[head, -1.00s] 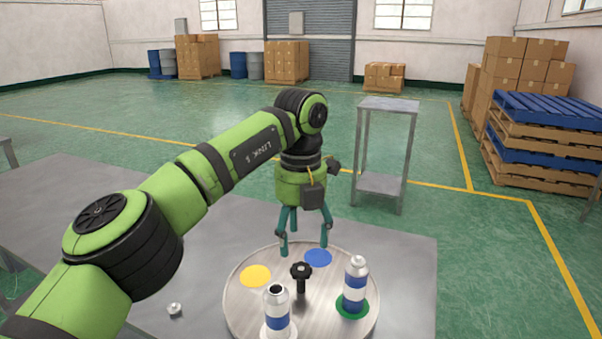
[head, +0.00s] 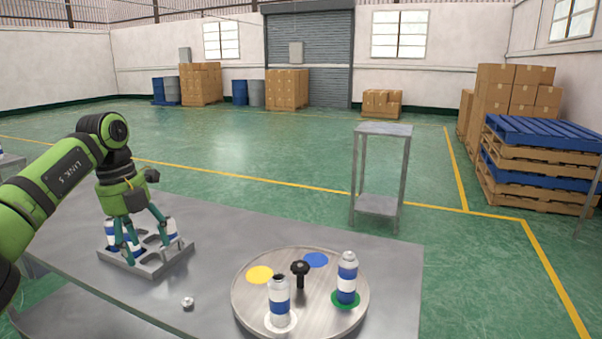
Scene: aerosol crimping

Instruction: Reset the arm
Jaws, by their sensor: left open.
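My left gripper (head: 143,226) is open and points down above a grey rack (head: 155,262) at the left of the table. Its fingers overlap the rack and the blue and white cans (head: 118,240) in it, so I cannot tell whether they touch. A round turntable (head: 300,325) stands to the right, apart from the gripper. One can (head: 279,300) without a cap stands on its white spot, and another can (head: 346,278) with a silver top stands on its green spot. The yellow spot (head: 260,275) and blue spot (head: 316,260) are bare. My right gripper is not in view.
A small silver part (head: 187,302) lies on the grey table (head: 215,255) between rack and turntable. A black knob (head: 300,268) rises from the turntable's centre. A metal stand (head: 383,131) is behind the table. Pallets (head: 540,155) and boxes are far right.

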